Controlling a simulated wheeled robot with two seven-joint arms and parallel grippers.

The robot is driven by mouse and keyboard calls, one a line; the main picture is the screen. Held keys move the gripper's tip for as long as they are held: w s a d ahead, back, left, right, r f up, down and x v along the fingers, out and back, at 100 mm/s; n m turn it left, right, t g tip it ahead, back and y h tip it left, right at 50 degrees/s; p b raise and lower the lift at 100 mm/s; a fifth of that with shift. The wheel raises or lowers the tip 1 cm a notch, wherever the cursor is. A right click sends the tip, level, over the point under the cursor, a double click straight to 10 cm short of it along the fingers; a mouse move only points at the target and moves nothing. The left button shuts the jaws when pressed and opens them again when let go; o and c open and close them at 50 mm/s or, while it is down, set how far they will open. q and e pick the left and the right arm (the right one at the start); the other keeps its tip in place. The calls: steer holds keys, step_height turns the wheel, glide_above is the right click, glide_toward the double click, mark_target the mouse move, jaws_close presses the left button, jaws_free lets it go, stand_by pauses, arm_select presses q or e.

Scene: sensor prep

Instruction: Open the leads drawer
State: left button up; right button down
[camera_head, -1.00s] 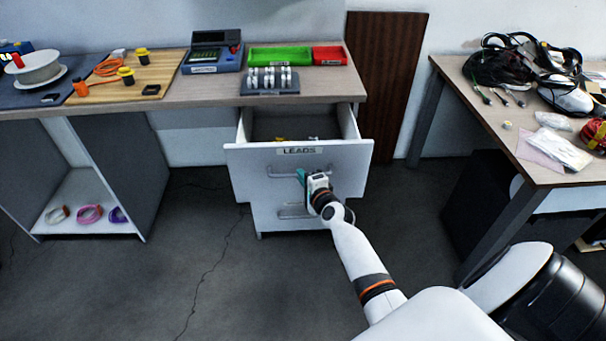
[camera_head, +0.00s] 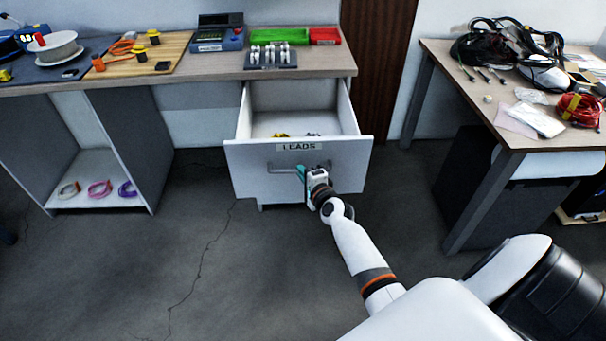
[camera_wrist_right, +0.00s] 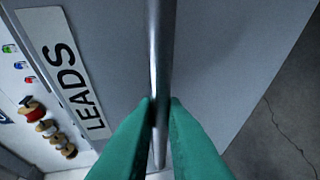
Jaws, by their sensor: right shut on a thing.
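The leads drawer (camera_head: 240,160) is pulled out from under the bench, with a white front, a LEADS label (camera_head: 299,146) and a bar handle (camera_head: 283,168). A few small yellow and dark items show at the back of its inside. My right gripper (camera_head: 303,174) is at the drawer front, its teal fingers on the handle. In the right wrist view the fingers (camera_wrist_right: 161,103) are shut around the metal handle bar (camera_wrist_right: 160,50), and the label (camera_wrist_right: 68,75) is to the left. My left gripper is not in view.
The bench top (camera_head: 220,68) holds a blue device (camera_head: 219,33), a green bin (camera_head: 279,38), a red bin (camera_head: 325,36) and a rack (camera_head: 270,57). A cluttered table (camera_head: 470,85) stands at right. Open floor (camera_head: 120,260) lies in front of the bench.

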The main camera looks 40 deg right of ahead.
steer(key=c, duration=1.5)
jaws_free()
steer(key=shift+s, duration=0.1)
steer(key=p+v, duration=0.1)
steer(key=v, duration=1.1)
